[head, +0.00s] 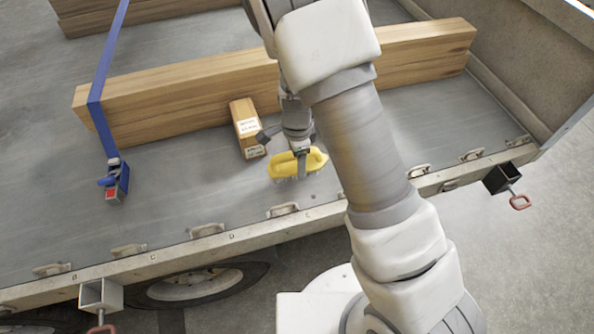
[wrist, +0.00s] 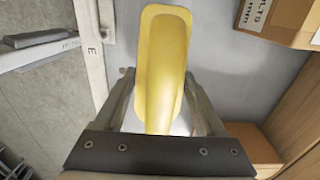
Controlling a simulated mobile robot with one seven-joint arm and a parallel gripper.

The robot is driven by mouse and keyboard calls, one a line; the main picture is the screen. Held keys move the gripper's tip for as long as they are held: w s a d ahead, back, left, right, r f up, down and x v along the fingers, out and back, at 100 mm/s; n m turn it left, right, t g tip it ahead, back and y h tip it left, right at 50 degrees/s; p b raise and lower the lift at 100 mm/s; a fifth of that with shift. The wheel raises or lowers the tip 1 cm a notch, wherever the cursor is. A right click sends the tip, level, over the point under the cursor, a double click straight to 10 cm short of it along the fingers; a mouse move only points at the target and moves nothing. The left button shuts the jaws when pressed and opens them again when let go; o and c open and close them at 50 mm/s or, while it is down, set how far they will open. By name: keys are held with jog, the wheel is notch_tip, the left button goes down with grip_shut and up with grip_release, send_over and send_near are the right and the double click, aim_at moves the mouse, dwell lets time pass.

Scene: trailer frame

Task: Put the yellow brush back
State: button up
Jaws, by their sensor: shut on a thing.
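The yellow brush (head: 284,166) is on or just above the grey trailer bed, near the edge rail; I cannot tell whether it touches the bed. My gripper (head: 301,165) points down at it, shut on its yellow body. In the wrist view the yellow brush (wrist: 162,65) stretches away between the two fingers of my gripper (wrist: 165,105). Its bristles show faintly below the body in the head view and are hidden in the wrist view.
A small labelled wooden block or box (head: 246,128) stands just left of my gripper. A long timber beam (head: 190,98) lies behind, under a blue strap (head: 103,75) with a buckle. The trailer's edge rail (head: 170,255) carries several tie-down handles. Bare bed (head: 190,185) lies to the left.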

jog(key=shift+f+b, duration=0.45)
jog(key=shift+f, duration=1.55)
jog(key=shift+f, duration=0.15)
jog(key=o, duration=1.3)
notch_tip(320, 180, up, 12)
jog(key=p, duration=0.2)
jog(key=shift+r+p, duration=0.25)
jog(key=shift+p, duration=0.15)
